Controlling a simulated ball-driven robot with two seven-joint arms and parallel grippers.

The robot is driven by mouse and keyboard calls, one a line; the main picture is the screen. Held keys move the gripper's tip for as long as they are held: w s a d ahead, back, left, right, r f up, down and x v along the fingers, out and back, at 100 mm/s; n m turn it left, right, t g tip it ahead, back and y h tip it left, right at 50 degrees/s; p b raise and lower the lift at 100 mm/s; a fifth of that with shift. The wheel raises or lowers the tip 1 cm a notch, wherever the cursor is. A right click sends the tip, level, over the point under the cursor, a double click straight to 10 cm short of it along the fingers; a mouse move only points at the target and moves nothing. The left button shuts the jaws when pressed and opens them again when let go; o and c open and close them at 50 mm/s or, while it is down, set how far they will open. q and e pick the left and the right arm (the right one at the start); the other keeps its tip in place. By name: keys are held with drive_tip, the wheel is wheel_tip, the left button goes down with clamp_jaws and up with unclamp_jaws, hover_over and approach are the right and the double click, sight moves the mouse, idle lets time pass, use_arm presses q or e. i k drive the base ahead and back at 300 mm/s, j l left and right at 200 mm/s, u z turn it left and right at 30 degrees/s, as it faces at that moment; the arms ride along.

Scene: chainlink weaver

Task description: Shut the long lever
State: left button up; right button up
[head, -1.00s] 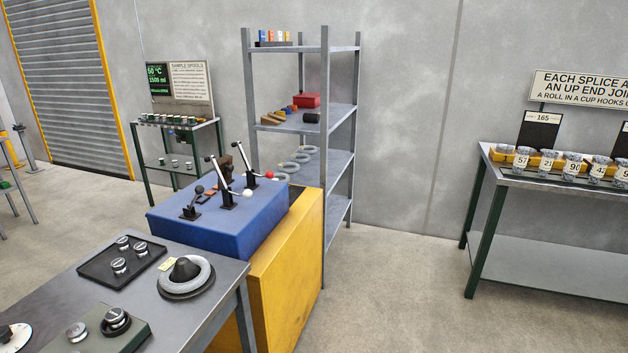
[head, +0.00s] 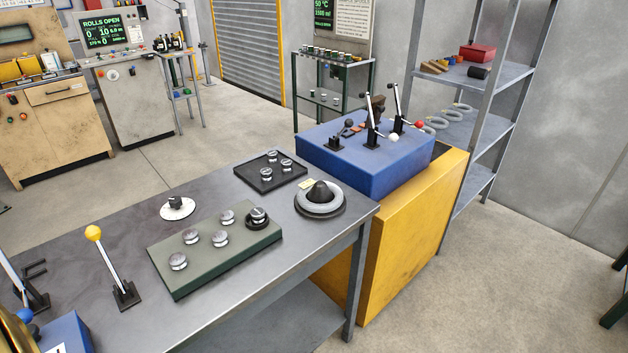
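Several levers are in view, and I cannot tell which is the long lever. On the blue block (head: 355,174) stand a short lever with a dark ball (head: 349,123), a tall lever with a white ball low on it (head: 393,138) and a tall lever with a red ball low on it (head: 419,124). Another pale lever (head: 13,275) is cut off at the left edge. Neither of my grippers is in view.
The blue block sits on a yellow cabinet (head: 400,250).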

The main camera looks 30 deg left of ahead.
sight(92, 233)
drive_tip(key=k+j+u, duration=0.15)
drive_tip(key=j+u, duration=0.3)
drive_tip(key=k+j+u, duration=0.1)
drive_tip(key=j+u, duration=0.35)
drive_tip(key=j, duration=0.25)
drive_tip(key=j+u, duration=0.45)
drive_tip(key=i+j, duration=0.05)
drive_tip(key=j, duration=0.05)
